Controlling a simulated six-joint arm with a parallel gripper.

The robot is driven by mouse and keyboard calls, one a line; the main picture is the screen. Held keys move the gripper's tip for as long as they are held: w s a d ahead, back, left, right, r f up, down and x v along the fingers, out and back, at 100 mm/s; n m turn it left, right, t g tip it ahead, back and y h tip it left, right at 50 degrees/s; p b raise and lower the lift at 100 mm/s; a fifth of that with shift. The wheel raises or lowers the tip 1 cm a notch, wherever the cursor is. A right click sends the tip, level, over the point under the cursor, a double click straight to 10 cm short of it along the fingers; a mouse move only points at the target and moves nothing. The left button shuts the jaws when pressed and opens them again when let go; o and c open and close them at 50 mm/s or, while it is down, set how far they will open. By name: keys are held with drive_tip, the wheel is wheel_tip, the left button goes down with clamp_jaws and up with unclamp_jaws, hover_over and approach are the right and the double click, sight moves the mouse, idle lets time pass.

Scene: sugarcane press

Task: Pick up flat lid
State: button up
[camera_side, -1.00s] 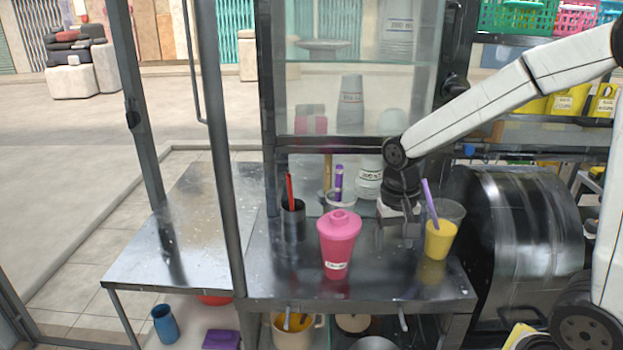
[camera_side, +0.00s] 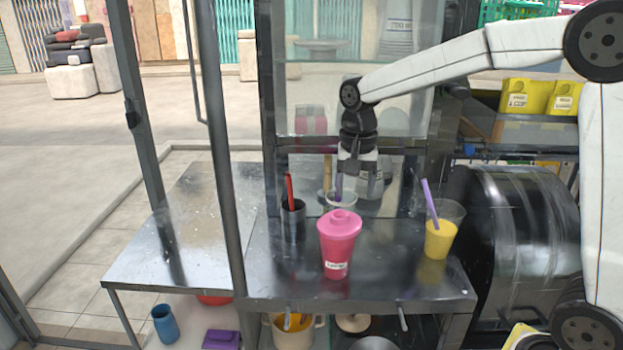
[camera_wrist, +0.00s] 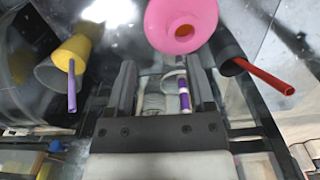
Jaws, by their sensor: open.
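I cannot pick out a flat lid with certainty. A pink tumbler (camera_side: 337,250) with a pink domed lid (camera_side: 340,221) stands upright on the metal counter; its lid shows at the top of the wrist view (camera_wrist: 178,22). My gripper (camera_side: 348,196) points down behind the tumbler, over a pale cup (camera_side: 340,199) with a purple stick. In the wrist view my gripper (camera_wrist: 163,75) is open, its fingers apart with nothing held. The purple-and-white stick (camera_wrist: 184,98) and a greyish round thing (camera_wrist: 153,103) show between the fingers, partly hidden.
A clear cup of yellow drink (camera_side: 440,239) with a purple straw stands right. A dark cup (camera_side: 293,220) with a red stick stands left. A glass-fronted cabinet rises behind. The left counter (camera_side: 190,245) is clear. A pale round thing (camera_side: 353,322) lies on the lower shelf.

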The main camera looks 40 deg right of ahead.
sight(353, 220)
drive_tip(key=shift+f, duration=0.7)
drive_tip(key=shift+f, duration=0.1)
drive_tip(key=shift+s+f, duration=0.1)
drive_tip(key=shift+f, duration=2.4)
clamp_jaws()
